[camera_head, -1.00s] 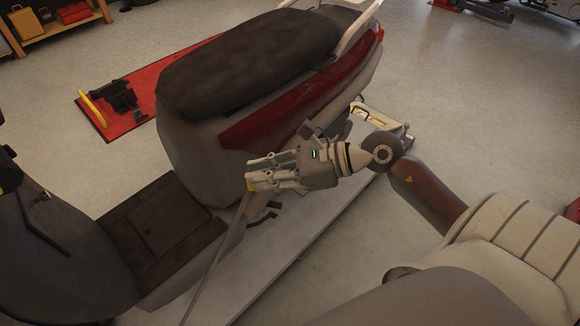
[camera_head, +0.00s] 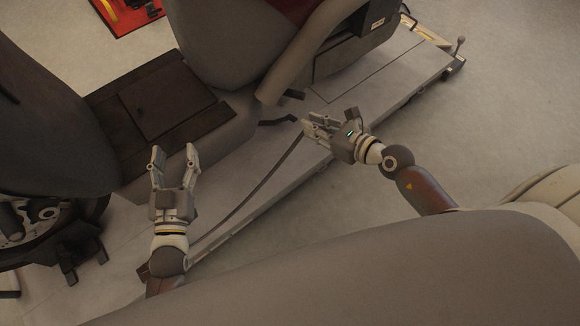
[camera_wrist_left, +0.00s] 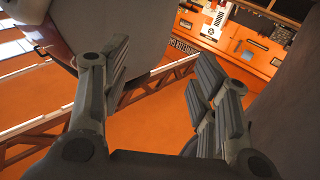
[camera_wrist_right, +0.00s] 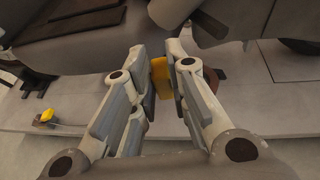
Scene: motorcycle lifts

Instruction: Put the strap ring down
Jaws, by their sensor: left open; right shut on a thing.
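My right gripper (camera_head: 308,122) is shut at the side of the scooter (camera_head: 215,40), above the grey lift platform (camera_head: 300,170). In the right wrist view a small yellow piece (camera_wrist_right: 161,78), which looks like the strap ring, sits between its fingers. A dark strap (camera_head: 258,187) runs from this gripper down to the lower left along the platform. My left gripper (camera_head: 174,158) is open and empty, in front of the scooter's dark footboard (camera_head: 165,105). In the left wrist view its fingers stand apart with nothing between them.
The scooter's front body (camera_head: 50,110) and wheel (camera_head: 55,225) are left of my left gripper. A small yellow piece (camera_wrist_right: 47,115) lies on the platform in the right wrist view. Bare floor (camera_head: 480,110) is clear on the right.

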